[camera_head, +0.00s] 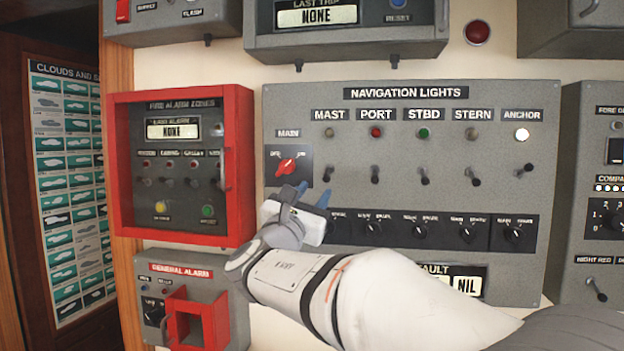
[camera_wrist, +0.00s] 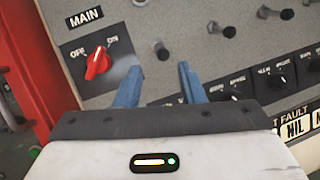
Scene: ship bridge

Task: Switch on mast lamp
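The grey navigation lights panel (camera_head: 450,140) fills the right middle of the head view. Its mast lamp (camera_head: 329,126) looks dull, and the mast toggle (camera_head: 328,174) is below it. A toggle, likely the mast one, shows beyond my fingers in the wrist view (camera_wrist: 161,50). My gripper (camera_head: 312,193) is open, its two blue fingers apart with nothing between them. It is just below and left of the mast toggle in the head view; contact with the panel cannot be told. The red main knob (camera_head: 286,166), also in the wrist view (camera_wrist: 97,63), appears turned toward ON.
Port (camera_head: 375,175), stbd (camera_head: 425,176) and stern (camera_head: 473,177) toggles stand in a row to the right. The anchor lamp (camera_head: 522,134) glows white. A row of black knobs lies below the toggles. A red-framed fire alarm box (camera_head: 240,165) juts out at left.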

